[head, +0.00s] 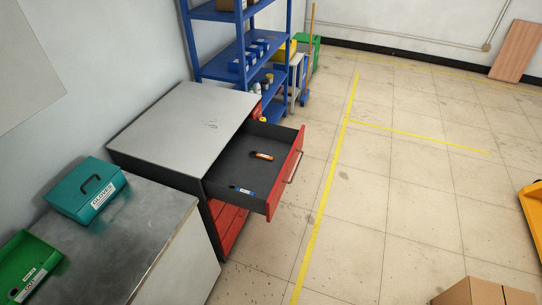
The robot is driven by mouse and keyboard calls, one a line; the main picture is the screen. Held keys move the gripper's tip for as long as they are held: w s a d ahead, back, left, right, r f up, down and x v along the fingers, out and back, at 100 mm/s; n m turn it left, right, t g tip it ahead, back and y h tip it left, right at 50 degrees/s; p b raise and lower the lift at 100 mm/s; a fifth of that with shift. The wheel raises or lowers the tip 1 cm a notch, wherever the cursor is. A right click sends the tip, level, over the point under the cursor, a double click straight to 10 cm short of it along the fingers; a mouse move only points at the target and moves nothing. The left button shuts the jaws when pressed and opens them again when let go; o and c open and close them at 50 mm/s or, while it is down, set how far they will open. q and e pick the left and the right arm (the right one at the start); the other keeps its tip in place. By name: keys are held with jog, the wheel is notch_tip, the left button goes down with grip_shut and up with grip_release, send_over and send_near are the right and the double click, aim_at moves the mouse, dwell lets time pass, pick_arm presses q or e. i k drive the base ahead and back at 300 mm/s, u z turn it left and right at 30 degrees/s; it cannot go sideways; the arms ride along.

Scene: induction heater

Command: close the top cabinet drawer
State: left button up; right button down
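The top cabinet drawer (291,170) stands pulled far out toward the right from a cabinet with a grey top (185,128). The drawer has a dark interior, a red front and a bar handle (294,168). An orange item (262,156) and a blue item (241,190) lie inside it. The lower red drawers (228,225) appear shut. Neither of my grippers is in view.
A metal workbench (120,250) with a teal gloves box (90,190) and a green bin (25,268) is at the lower left. Blue shelving (240,47) stands behind the cabinet. A cardboard box (482,292) is at the bottom right. The floor right of the drawer is clear.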

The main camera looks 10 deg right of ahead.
aim_at(268, 178)
jog(key=u, duration=0.3)
jog(key=i, duration=0.85)
jog(key=z, duration=0.6)
